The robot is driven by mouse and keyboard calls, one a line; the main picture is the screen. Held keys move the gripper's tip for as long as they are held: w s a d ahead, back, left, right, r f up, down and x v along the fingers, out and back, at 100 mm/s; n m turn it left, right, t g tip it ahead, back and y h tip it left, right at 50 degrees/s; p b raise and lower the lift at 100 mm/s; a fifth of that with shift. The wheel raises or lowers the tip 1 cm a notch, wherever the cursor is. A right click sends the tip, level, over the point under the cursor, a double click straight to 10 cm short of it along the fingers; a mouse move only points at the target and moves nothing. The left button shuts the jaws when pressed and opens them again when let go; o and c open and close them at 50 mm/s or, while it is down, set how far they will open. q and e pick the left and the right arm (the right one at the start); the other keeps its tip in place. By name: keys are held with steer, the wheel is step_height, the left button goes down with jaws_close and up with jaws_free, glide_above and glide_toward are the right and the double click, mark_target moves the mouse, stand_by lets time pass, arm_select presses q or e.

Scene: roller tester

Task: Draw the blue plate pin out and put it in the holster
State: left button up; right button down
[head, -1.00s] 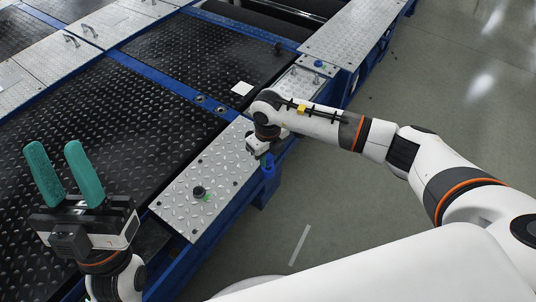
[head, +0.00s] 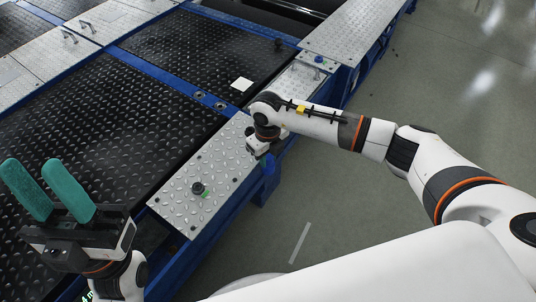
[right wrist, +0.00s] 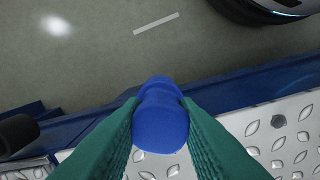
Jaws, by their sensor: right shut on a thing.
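The blue plate pin (right wrist: 160,125) is between the green fingers of my right gripper (right wrist: 160,112) in the right wrist view. The fingers are shut on its rounded blue body. In the head view, my right gripper (head: 262,155) points down at the outer edge of the silver tread plate (head: 190,215). Blue (head: 269,164) shows just beside it there. I cannot tell whether the pin's lower end is in a hole, in a holster or free. I cannot make out the holster for sure. My left gripper (head: 42,185) is open and empty, its green fingers pointing up.
A black knob (head: 198,188) stands on the silver plate. Another blue knob (head: 319,59) sits on the far plate. Black tread decks (head: 110,120) in blue frames fill the left, with a white square (head: 242,84) on one. Open floor (head: 400,270) lies to the right.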

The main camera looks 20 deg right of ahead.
steer(key=c, duration=1)
jaws_free()
steer(key=shift+c, duration=0.2)
